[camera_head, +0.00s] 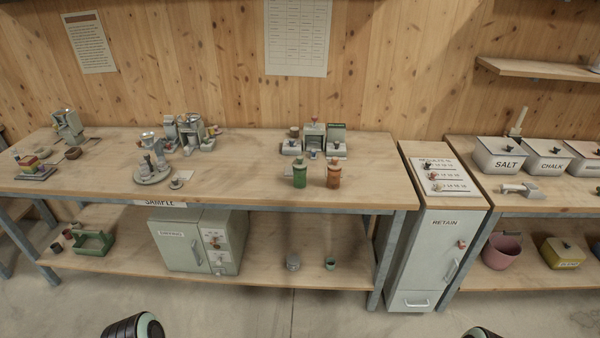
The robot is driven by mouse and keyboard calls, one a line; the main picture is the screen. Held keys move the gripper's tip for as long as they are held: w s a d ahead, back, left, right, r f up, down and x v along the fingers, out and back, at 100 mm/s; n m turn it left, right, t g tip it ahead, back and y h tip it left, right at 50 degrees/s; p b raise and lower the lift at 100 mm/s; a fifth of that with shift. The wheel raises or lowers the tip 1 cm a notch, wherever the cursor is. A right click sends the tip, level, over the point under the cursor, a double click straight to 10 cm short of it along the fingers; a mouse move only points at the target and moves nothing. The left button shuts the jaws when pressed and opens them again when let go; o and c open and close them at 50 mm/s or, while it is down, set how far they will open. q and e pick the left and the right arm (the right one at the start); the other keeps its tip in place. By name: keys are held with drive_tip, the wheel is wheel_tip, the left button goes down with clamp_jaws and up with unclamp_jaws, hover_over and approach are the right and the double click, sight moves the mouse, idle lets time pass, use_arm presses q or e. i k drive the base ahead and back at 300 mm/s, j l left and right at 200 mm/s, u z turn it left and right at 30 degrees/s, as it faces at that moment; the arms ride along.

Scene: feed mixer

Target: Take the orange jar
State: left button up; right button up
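The orange jar (334,174) stands upright near the front edge of the wooden workbench (240,180), right of its middle. A green jar (300,175) of similar shape stands just to its left, with a small gap between them. Both have darker caps. Neither of my grippers shows; only dark rounded parts of my arms appear at the bottom edge, well short of the bench. Nothing holds or covers the orange jar.
Small grey devices (314,140) stand behind the jars. A round tray with containers (153,173) sits farther left. A tall RETAIN cabinet (436,235) stands right of the bench. The bench top right of the orange jar is clear.

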sight(332, 176)
drive_tip(key=i+l+u, duration=0.35)
drive_tip(key=i, duration=0.2)
drive_tip(key=i+l+u, duration=0.35)
drive_tip(key=i, duration=0.2)
